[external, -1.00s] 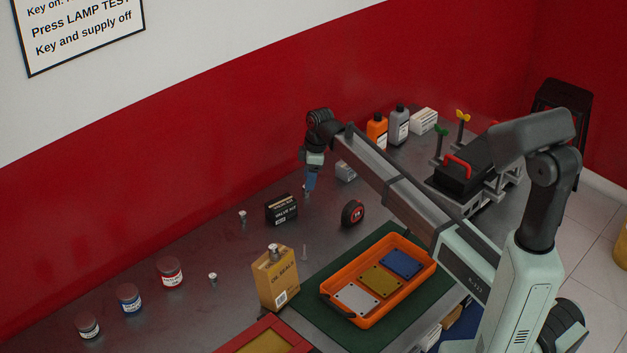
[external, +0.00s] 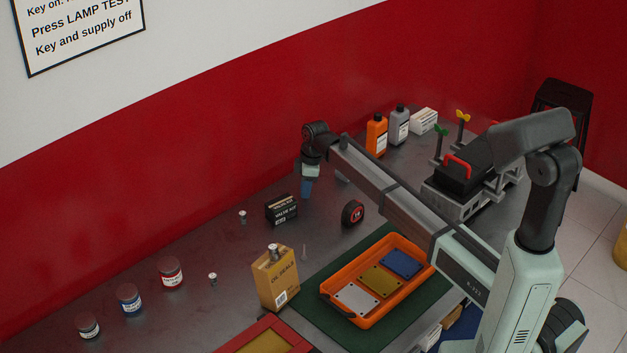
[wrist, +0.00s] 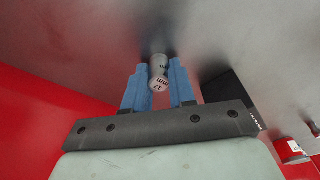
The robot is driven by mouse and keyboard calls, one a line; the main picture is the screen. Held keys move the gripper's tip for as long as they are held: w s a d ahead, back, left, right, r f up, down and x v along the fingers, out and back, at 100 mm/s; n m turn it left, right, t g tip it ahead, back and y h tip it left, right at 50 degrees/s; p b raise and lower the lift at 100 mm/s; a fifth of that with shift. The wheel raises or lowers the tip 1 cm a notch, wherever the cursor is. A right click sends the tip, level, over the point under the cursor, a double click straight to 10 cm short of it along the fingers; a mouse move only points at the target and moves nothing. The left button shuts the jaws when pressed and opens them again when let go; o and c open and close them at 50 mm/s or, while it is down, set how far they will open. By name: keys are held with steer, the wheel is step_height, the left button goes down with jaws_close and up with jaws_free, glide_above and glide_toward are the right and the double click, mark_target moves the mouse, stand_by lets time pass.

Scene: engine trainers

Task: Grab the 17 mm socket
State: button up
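The 17 mm socket (wrist: 158,73) is a small grey cylinder; its end, marked 17 in red, faces the camera in the wrist view. It lies between the two blue fingers of my gripper (wrist: 159,85), with hardly any gap on either side. I cannot tell whether the fingers press on it. In the external view my gripper (external: 306,189) points down near the tabletop, behind the black valve box, and the socket is hidden there.
The black valve box (external: 281,210) stands close in front of my gripper. A black round part (external: 353,213), a tan oil seals box (external: 276,279) and an orange tray (external: 326,293) are nearer the camera. Small metal pieces (external: 242,216) stand on the bench (external: 185,235).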

jaws_close()
